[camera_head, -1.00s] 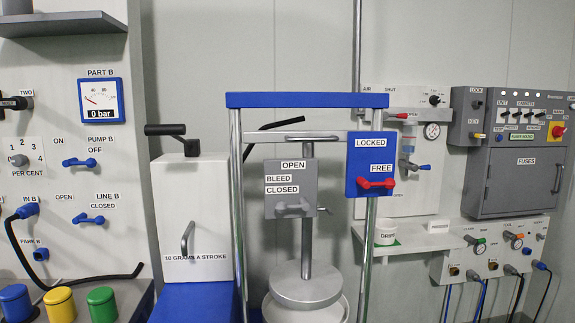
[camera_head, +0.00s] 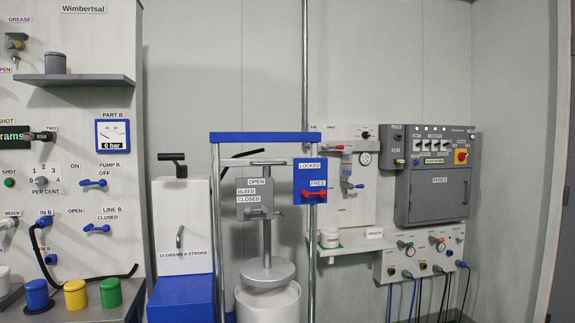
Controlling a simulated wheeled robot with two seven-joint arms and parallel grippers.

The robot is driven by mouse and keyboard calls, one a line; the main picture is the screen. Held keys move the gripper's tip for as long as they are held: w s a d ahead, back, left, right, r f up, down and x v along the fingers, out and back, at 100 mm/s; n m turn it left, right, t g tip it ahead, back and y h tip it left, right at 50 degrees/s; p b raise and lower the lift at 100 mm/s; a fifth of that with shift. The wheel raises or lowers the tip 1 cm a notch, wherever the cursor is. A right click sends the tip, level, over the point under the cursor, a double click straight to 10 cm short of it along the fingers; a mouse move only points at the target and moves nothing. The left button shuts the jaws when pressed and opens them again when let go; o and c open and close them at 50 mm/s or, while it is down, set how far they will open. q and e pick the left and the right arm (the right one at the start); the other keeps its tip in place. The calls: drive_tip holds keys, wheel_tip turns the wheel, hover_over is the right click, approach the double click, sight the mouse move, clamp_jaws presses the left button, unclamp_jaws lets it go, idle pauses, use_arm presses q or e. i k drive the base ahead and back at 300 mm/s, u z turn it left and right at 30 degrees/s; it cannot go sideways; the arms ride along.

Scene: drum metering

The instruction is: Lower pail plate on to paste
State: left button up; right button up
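The grey round pail plate (camera_head: 267,271) hangs on a vertical rod inside the blue-topped frame (camera_head: 262,138). It sits over the mouth of the white pail (camera_head: 268,303); the paste inside is hidden. A grey panel (camera_head: 254,199) marked OPEN, BLEED and CLOSED has its grey lever (camera_head: 256,211) near CLOSED. A blue panel (camera_head: 310,180) marked LOCKED and FREE has its red lever (camera_head: 314,194) lying level just under FREE. Neither gripper is in view.
A white pump box (camera_head: 183,226) on a blue base (camera_head: 181,298) stands left of the frame. Blue, yellow and green pots (camera_head: 75,294) stand at lower left.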

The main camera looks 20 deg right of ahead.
sight(267, 271)
drive_tip(key=z, duration=0.85)
drive_tip(key=i, duration=0.8)
drive_tip(key=z, duration=0.55)
